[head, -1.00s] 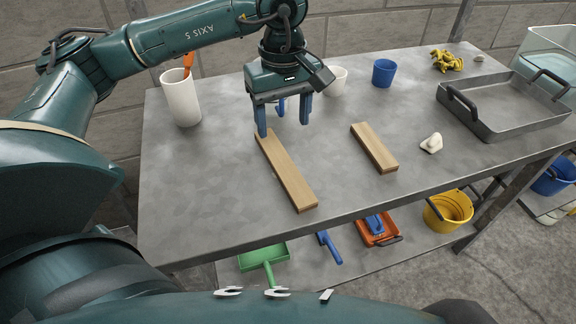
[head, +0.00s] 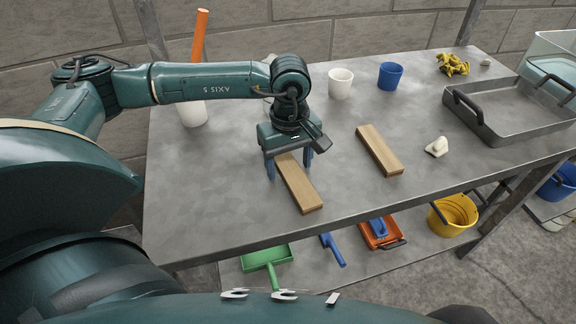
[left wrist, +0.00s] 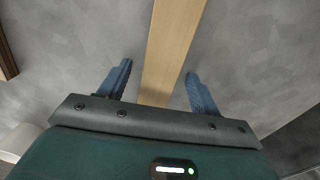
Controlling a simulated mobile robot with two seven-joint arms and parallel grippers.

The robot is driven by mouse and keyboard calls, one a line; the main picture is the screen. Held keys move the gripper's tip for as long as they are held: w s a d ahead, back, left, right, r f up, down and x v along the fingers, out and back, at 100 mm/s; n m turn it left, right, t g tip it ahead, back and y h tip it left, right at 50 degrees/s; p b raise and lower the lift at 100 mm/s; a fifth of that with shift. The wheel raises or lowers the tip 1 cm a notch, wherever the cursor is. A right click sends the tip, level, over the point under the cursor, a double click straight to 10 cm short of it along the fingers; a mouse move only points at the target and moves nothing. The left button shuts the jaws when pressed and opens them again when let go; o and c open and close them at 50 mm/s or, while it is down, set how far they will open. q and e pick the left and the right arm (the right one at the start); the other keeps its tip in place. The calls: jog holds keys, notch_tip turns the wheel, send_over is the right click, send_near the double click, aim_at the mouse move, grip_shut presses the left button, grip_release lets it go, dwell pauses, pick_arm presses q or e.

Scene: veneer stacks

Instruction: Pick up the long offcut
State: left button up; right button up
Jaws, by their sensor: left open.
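The long offcut (head: 301,188) is a pale wooden strip lying flat on the grey metal table, left of centre in the head view. My left gripper (head: 289,168) is above its far part and open, with one blue finger on each side of it. My gripper hides the far end in the head view. In the left wrist view, the long offcut (left wrist: 168,50) runs between the two separated fingers (left wrist: 158,72), with visible gaps on both sides. A shorter offcut (head: 379,150) lies apart to the right. My right gripper is not in view.
The table (head: 225,215) is clear around the strip. A white cup (head: 194,112) with an orange handle stands behind my left arm. A white cup (head: 340,84), a blue cup (head: 390,76), a white lump (head: 437,147) and a metal tray (head: 490,138) stand farther right.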

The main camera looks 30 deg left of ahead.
pick_arm(q)
jog(key=c, duration=1.1)
